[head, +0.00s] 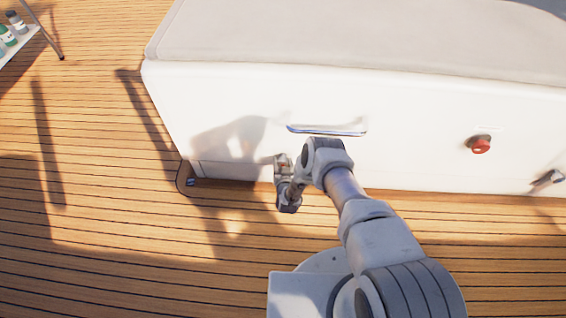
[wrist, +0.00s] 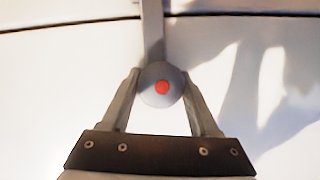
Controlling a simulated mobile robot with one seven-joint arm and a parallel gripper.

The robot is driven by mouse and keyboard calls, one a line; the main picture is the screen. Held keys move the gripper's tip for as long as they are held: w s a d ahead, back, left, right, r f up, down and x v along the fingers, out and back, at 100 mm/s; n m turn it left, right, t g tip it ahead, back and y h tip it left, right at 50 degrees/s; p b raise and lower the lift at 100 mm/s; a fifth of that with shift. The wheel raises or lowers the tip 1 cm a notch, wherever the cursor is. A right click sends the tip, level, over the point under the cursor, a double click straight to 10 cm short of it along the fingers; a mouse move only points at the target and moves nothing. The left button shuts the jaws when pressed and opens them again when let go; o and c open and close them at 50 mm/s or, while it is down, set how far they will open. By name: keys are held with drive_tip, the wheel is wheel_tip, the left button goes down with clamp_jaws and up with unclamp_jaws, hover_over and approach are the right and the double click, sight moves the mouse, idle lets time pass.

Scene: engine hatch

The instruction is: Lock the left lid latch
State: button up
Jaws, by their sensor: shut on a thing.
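The left lid latch (wrist: 162,88) shows in the wrist view as a round grey knob with a red centre, on a grey bar that runs up across a dark seam in the white panel. My gripper (wrist: 162,76) has one finger on each side of the knob and is shut on it. In the head view, my gripper (head: 281,160) is low against the front of the white hatch box (head: 410,120). My own wrist and arm hide the latch there.
A handle (head: 327,130) is on the box front, just above my arm. A red knob (head: 480,145) and a dark latch (head: 547,180) are farther right. A shelf with bottles (head: 10,35) stands at the far left. The wooden deck (head: 90,240) at left is clear.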

drive_tip(key=o, duration=1.3)
drive_tip(key=shift+o, duration=0.2)
drive_tip(key=shift+s+r, duration=0.1)
drive_tip(key=shift+s, duration=0.05)
